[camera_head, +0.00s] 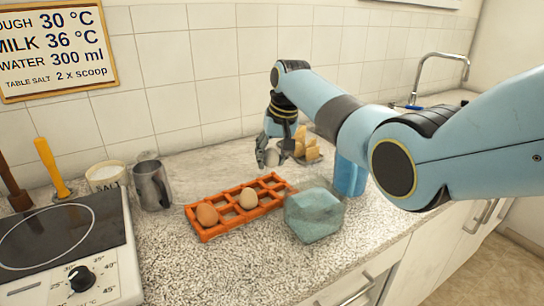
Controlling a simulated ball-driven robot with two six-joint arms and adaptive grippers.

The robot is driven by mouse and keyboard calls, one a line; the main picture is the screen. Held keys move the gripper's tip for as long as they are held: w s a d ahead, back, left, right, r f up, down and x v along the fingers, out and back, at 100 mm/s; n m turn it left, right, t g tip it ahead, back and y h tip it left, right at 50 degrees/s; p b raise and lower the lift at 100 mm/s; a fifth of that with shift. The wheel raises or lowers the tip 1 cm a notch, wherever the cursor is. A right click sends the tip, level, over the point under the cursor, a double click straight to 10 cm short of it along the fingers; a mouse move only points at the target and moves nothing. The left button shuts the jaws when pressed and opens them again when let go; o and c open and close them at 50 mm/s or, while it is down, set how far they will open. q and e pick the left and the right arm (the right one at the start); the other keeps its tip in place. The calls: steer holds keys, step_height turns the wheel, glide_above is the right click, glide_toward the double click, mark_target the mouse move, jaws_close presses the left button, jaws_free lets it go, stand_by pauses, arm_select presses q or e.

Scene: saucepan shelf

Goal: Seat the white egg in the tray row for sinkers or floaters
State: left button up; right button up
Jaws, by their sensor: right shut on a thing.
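The orange egg tray (196,229) lies on the speckled counter, with several square openings in rows. A brown egg (207,214) sits at its left end and a paler beige egg (248,198) sits near its middle. The openings at the right end look empty. My right gripper (273,157) is shut on a whitish egg (272,159), held above and behind the tray's right end, apart from it. The fingers partly cover this egg. My left gripper is not in view.
A clear container of bluish water (313,216) stands right of the tray, with a blue cup (350,176) behind it. A metal mug (151,186), salt pot (106,177) and cooktop (60,245) are at left.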

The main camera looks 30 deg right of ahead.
steer(key=shift+f, duration=0.2)
steer(key=shift+f+b, duration=1.2)
steer(key=shift+f, duration=0.95)
steer(key=shift+r, duration=0.1)
steer(key=o, duration=0.8)
step_height(320, 180, up, 7)
steer(key=p, duration=0.7)
steer(key=shift+p, duration=0.35)
